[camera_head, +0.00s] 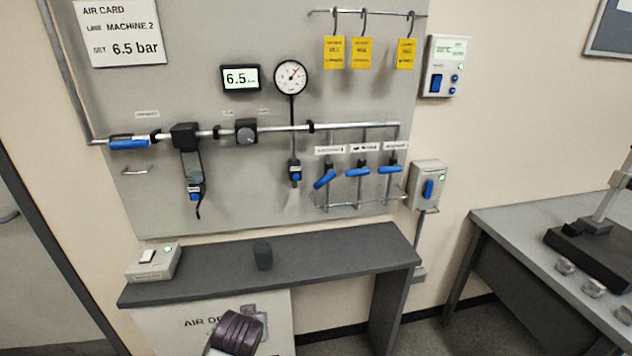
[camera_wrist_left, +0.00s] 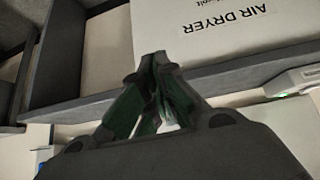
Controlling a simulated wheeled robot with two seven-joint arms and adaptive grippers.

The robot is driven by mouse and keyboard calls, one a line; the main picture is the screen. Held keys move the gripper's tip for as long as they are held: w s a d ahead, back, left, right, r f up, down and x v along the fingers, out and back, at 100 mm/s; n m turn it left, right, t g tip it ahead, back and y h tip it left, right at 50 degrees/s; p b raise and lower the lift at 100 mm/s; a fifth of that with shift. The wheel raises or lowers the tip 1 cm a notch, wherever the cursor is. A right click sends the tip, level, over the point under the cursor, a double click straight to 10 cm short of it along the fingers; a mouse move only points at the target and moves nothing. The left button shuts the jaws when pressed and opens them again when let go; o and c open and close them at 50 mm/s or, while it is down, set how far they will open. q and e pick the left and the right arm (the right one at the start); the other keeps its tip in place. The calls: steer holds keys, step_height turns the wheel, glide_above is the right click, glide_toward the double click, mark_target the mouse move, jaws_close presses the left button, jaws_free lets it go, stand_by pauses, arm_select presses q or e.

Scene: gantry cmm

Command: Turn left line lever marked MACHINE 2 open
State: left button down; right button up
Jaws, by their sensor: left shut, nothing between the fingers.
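Three blue line levers hang in a row at the right of the grey panel in the head view. The left lever (camera_head: 324,178) is tilted, its right end higher. The middle lever (camera_head: 357,172) and the right lever (camera_head: 390,169) lie nearly level. White labels sit above them, too small to read, so I cannot tell which says MACHINE 2. My left gripper (camera_wrist_left: 155,62) shows in the left wrist view, shut and empty, in front of the AIR DRYER box (camera_wrist_left: 230,28), well away from the levers. My right gripper is not in view.
An air card (camera_head: 122,32) reads LINE MACHINE 2, SET 6.5 bar. A display (camera_head: 240,78) reads 6.5 beside a round gauge (camera_head: 291,77). Yellow tags (camera_head: 361,53) hang above the levers.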

arm_select(q)
steer(key=w+d+r+n+t+y, duration=0.1)
steer(key=w+d+r+n+t, duration=0.15)
steer(key=w+r, duration=0.45)
steer(key=w+d+r+n+t+y, duration=0.1)
steer(key=w+d+r+n+t, duration=0.15)
steer(key=w+r, duration=0.45)
steer(key=w+d+r+n+t, duration=0.1)
steer(key=w+d+r, duration=0.3)
steer(key=r, duration=0.4)
steer(key=w+d+r+n+t+y, duration=0.1)
steer(key=w+d+r+t, duration=0.2)
steer(key=r, duration=0.5)
steer(key=shift+w+d+t, duration=0.3)
steer(key=shift+w+d, duration=0.25)
steer(key=shift+d, duration=0.05)
